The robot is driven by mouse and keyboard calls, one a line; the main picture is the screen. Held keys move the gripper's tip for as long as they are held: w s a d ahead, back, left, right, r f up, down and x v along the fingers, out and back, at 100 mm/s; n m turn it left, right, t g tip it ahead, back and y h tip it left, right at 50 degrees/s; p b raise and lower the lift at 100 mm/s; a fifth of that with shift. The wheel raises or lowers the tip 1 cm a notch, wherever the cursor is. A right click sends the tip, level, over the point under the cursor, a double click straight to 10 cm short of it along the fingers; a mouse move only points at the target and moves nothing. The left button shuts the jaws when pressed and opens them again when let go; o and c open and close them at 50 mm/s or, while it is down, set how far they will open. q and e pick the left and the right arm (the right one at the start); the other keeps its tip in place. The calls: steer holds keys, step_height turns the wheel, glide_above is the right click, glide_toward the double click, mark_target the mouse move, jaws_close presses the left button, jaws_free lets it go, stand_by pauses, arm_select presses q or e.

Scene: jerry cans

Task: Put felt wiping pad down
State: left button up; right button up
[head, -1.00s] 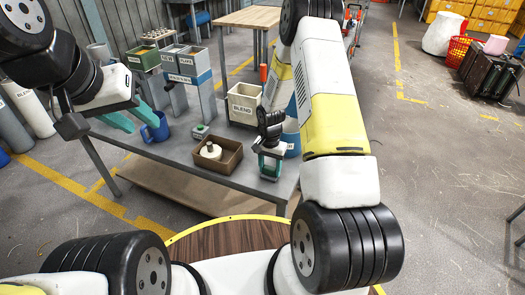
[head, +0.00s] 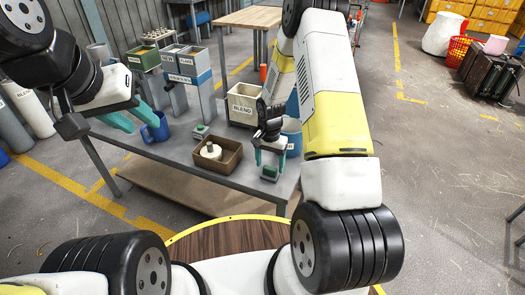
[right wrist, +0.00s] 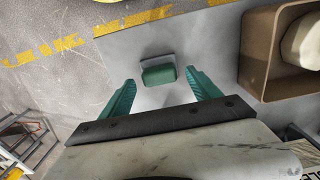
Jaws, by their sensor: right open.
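The felt wiping pad (head: 269,173), a small green and grey block, lies on the grey table near its front edge. The right wrist view shows it (right wrist: 158,75) with its green part towards me, centred between the finger lines. My right gripper (head: 270,158) is open above the pad, its teal fingers apart and clear of it. My left gripper (head: 131,118) is open and empty at the table's left end, its fingertips close to a blue mug (head: 156,128). I cannot tell whether they touch the mug.
A brown open box (head: 228,164) with a white roll in it stands left of the pad. A cream BLEND bin (head: 242,106) and a blue container (head: 291,138) stand behind. A small green-topped item (head: 200,131) lies farther back. The table's front edge is close to the pad.

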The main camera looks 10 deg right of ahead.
step_height(320, 180, up, 9)
step_height(320, 180, up, 11)
steer(key=n+t, duration=0.1)
glide_above(270, 168)
steer(key=s, duration=0.2)
steer(key=s+r+n+t, duration=0.2)
steer(key=s+r, duration=0.5)
steer(key=r, duration=0.4)
steer(key=s+a+r+n+t+y, duration=0.1)
steer(key=s+r+n, duration=0.1)
steer(key=s+r, duration=0.2)
steer(key=s+a+r+n+t+y, duration=0.1)
steer(key=s+r, duration=0.3)
steer(key=s, duration=0.7)
steer(key=shift+r+n+t, duration=0.3)
steer(key=shift+n+t, duration=0.3)
steer(key=shift+n, duration=0.1)
steer(key=shift+o, duration=0.2)
steer(key=shift+s+a, duration=0.1)
steer(key=shift+o, duration=0.3)
